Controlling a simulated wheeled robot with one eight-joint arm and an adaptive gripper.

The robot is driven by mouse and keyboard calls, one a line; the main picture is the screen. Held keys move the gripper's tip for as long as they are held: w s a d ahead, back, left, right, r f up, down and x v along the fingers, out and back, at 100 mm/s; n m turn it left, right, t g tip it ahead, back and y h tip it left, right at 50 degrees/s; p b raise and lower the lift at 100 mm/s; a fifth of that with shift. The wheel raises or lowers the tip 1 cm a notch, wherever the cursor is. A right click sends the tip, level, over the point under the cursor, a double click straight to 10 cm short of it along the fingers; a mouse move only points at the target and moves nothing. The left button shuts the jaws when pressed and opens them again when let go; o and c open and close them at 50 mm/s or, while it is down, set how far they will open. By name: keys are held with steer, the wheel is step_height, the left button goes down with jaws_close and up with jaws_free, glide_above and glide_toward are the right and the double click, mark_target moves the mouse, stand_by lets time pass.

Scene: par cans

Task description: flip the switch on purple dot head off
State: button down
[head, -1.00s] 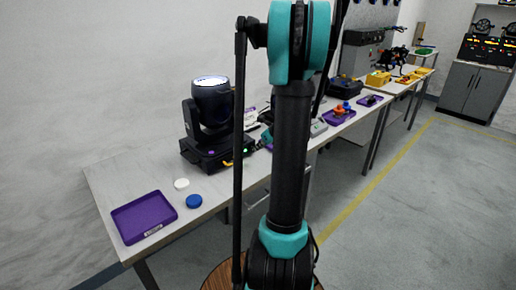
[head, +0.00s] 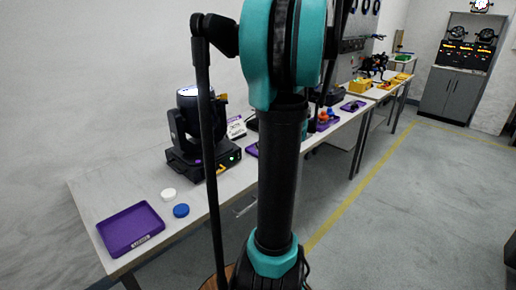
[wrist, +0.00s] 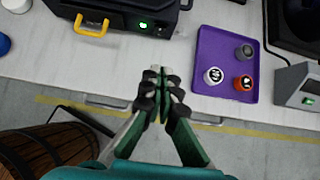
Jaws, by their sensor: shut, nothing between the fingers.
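The purple dot head is a black moving-head light (head: 192,125) on the bench left of my arm, with a bright lens on top and a small purple mark on its base. Its base (wrist: 120,14) also shows along the top of the wrist view. A green-lit switch (wrist: 143,24) sits on the base's front face; a green glow (head: 238,155) shows there in the head view. My gripper (wrist: 158,72) is shut and empty, below the switch in the wrist picture and apart from it. In the head view my arm hides the gripper.
A yellow handle (wrist: 91,27) sticks out left of the switch. A purple tray (wrist: 215,85) with several round knobs lies to the right, near a grey box (wrist: 300,85). A wooden barrel (wrist: 45,145) stands below left. An empty purple tray (head: 130,228) and two caps lie on the bench.

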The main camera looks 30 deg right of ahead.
mark_target(238, 156)
steer(key=shift+f, duration=0.1)
steer(key=shift+s+d+f+g, duration=0.2)
steer(key=shift+f+g, duration=0.1)
steer(key=shift+f, duration=0.3)
steer(key=shift+w+a+f, duration=0.1)
steer(key=x, duration=0.9)
steer(key=shift+w+f, duration=0.15)
steer(key=shift+f, duration=0.15)
steer(key=shift+w+a+f, duration=0.15)
steer(key=shift+w+a, duration=0.05)
steer(key=shift+w, duration=0.35)
steer(key=shift+w+a+f, duration=0.1)
steer(key=shift+w+a, duration=0.05)
steer(key=shift+w, duration=0.4)
steer(key=shift+w+a+f, duration=0.1)
steer(key=shift+w+a, duration=0.15)
steer(key=shift+w, duration=0.55)
